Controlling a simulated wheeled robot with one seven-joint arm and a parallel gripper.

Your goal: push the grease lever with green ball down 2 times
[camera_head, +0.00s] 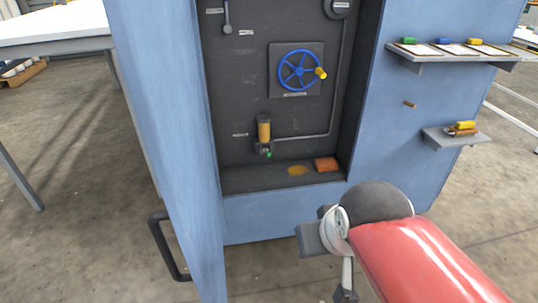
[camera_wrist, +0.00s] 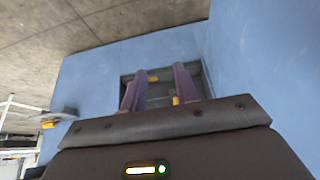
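The grease pump (camera_head: 264,130) is a yellow upright cylinder low on the dark panel inside the blue cabinet. Its lever shows only as a small green ball (camera_head: 268,154) just below the cylinder; the lever's shaft is too small to make out. In the wrist view, which looks turned upside down, a small yellow cylinder (camera_wrist: 176,101) with a green spot (camera_wrist: 173,92) shows between the fingers, farther off. My gripper (camera_wrist: 158,70) has two purple fingers spread apart with nothing between them. It is outside the cabinet, apart from the pump and ball.
A blue handwheel (camera_head: 299,70) with a yellow knob sits above the pump. An orange-brown block (camera_head: 326,164) and a yellow stain (camera_head: 297,170) are on the recess floor. The open door (camera_head: 170,130) stands left; shelves (camera_head: 450,60) are on the right.

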